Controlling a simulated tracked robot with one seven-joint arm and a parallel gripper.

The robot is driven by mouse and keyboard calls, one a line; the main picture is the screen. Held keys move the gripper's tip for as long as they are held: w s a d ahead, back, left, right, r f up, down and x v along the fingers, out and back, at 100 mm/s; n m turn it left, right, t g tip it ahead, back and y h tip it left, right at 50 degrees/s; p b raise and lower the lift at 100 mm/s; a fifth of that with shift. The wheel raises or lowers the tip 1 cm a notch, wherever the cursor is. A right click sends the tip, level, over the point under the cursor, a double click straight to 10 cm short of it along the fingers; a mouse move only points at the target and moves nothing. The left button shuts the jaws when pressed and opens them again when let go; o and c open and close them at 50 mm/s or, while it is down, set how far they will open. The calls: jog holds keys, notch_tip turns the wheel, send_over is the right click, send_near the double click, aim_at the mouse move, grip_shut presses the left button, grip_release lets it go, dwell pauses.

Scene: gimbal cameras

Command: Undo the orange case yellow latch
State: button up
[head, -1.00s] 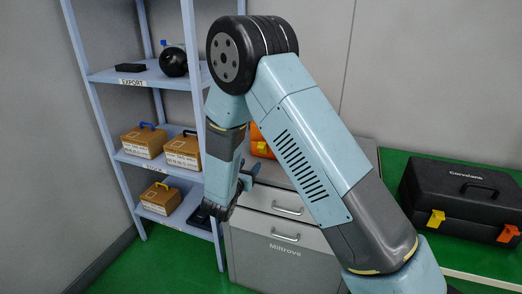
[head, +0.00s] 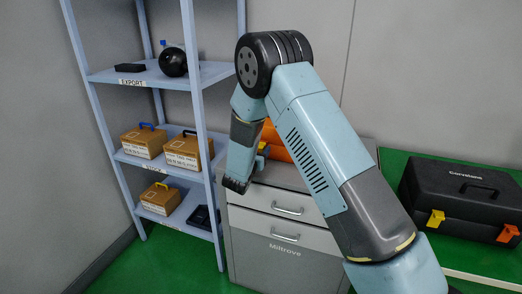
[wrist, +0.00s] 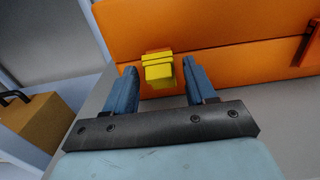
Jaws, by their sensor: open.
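The orange case (wrist: 230,35) fills the top of the wrist view. Its yellow latch (wrist: 158,70) sits on the front face, across the seam between lid and body. My gripper (wrist: 158,78) is open, with one blue finger on each side of the latch in the picture; I cannot tell whether either touches it. An orange latch (wrist: 311,45) shows at the right edge of the wrist view. In the head view the orange case (head: 277,147) stands on the grey cabinet, mostly hidden behind my arm. My gripper (head: 238,183) is in front of it.
The grey cabinet (head: 284,245) has drawers with handles. A blue shelf (head: 200,110) with brown boxes stands at the left. A black case (head: 465,200) with a yellow and an orange latch lies on the green bench at the right.

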jog(key=shift+w+d, duration=0.15)
jog(key=shift+w, duration=0.25)
jog(key=c, duration=0.9)
jog(key=shift+s+f+t, duration=0.25)
jog(key=shift+t, duration=0.35)
jog(key=o, duration=0.9)
jog(key=v, duration=1.3)
jog(key=shift+s+a+f, duration=0.2)
jog(key=shift+s+a, duration=0.1)
